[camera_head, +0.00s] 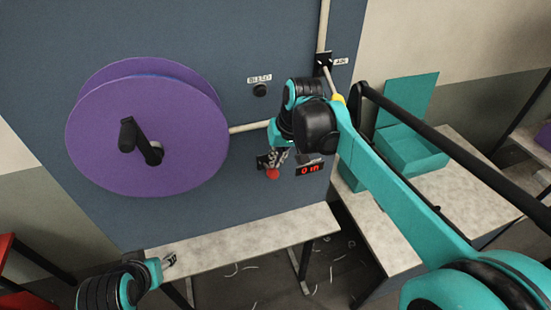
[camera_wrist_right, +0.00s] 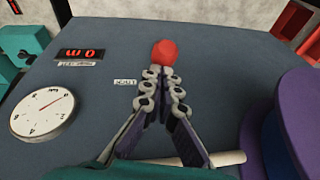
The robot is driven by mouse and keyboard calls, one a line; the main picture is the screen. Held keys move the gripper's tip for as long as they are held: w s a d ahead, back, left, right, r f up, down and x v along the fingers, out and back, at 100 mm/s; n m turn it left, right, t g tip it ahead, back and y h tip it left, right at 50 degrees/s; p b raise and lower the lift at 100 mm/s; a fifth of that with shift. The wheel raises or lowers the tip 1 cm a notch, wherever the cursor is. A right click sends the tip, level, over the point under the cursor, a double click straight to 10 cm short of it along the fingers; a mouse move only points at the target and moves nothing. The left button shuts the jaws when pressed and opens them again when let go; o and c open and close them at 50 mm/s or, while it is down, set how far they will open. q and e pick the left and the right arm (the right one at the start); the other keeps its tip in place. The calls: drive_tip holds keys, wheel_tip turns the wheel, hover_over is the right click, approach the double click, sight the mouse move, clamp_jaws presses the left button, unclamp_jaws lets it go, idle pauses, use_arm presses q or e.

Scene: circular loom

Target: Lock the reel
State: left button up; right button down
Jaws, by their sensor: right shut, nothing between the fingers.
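The purple reel (camera_head: 190,165) with a black crank handle (camera_head: 127,135) is mounted on the left of the blue-grey panel. Its edge also shows at the right of the right wrist view (camera_wrist_right: 293,120). My right gripper (camera_head: 275,158) is in front of the panel, to the right of the reel. In the right wrist view its fingers (camera_wrist_right: 160,75) come together at the tips with nothing between them. A red knob (camera_wrist_right: 164,52) is just beyond the fingertips; whether they touch it I cannot tell. My left gripper (camera_head: 170,260) is low, near the bench; its opening is too small to judge.
A red digital display (camera_head: 310,169) is right of the knob in the head view. A round gauge (camera_wrist_right: 43,112) shows in the right wrist view. A black knob (camera_head: 260,90) is above. A narrow bench (camera_head: 240,238) runs below the panel. A teal box (camera_head: 405,150) stands at right.

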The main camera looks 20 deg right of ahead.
drive_tip(key=shift+s+f+t+b, duration=0.6)
drive_tip(key=shift+s+f, duration=0.05)
drive_tip(key=shift+f, duration=0.05)
drive_tip(key=s+f+t+b, duration=0.3)
drive_tip(key=f+t+b, duration=0.5)
drive_tip(key=f+b, duration=0.2)
drive_tip(key=shift+f+n+y, duration=0.3)
drive_tip(key=shift+f+n, duration=0.1)
drive_tip(key=shift+f, duration=0.15)
